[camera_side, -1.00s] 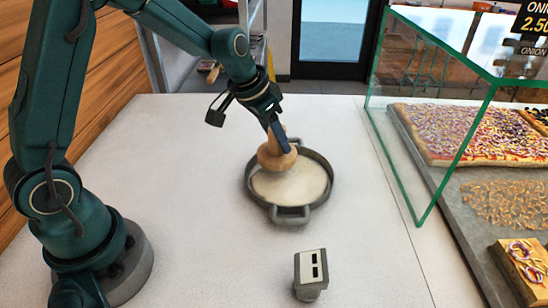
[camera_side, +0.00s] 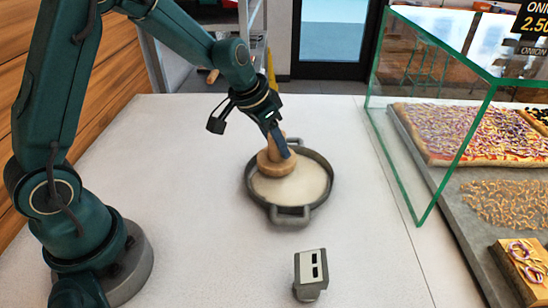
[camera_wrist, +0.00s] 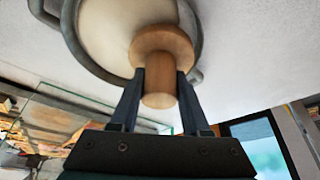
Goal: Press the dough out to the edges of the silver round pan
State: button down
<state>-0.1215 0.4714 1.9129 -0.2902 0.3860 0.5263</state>
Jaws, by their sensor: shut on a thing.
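The silver round pan (camera_side: 326,171) stands on the white counter, with a loop handle at its front. Pale dough (camera_side: 300,187) covers its floor in the side view; part of it is hidden behind the wooden press. My gripper (camera_side: 280,147) is shut on the handle of the round wooden press (camera_side: 276,166). The press's disc is at the left back part of the pan, over the dough; I cannot tell whether it touches. In the wrist view the fingers (camera_wrist: 159,82) clasp the press handle (camera_wrist: 160,92), with the dough (camera_wrist: 112,28) beyond.
A glass guard (camera_side: 452,160) stands to the right, with topped pizzas (camera_side: 470,132) on a tray behind it. A small grey box-shaped device (camera_side: 311,274) stands in front of the pan. The counter left of the pan is clear.

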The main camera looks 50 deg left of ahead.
jog(key=shift+f, duration=0.7)
dwell(0.4)
jog(key=shift+r, duration=0.1)
jog(key=shift+r, duration=3.75)
jog(key=c, duration=1.4)
grip_release()
grip_shut()
jog(key=shift+s+d+f, duration=0.65)
jog(key=shift+f, duration=0.35)
jog(key=shift+s+d+f, duration=0.65)
jog(key=shift+d+f, duration=0.05)
jog(key=shift+f, duration=0.35)
jog(key=shift+s+d+f, duration=0.65)
jog(key=shift+f, duration=0.35)
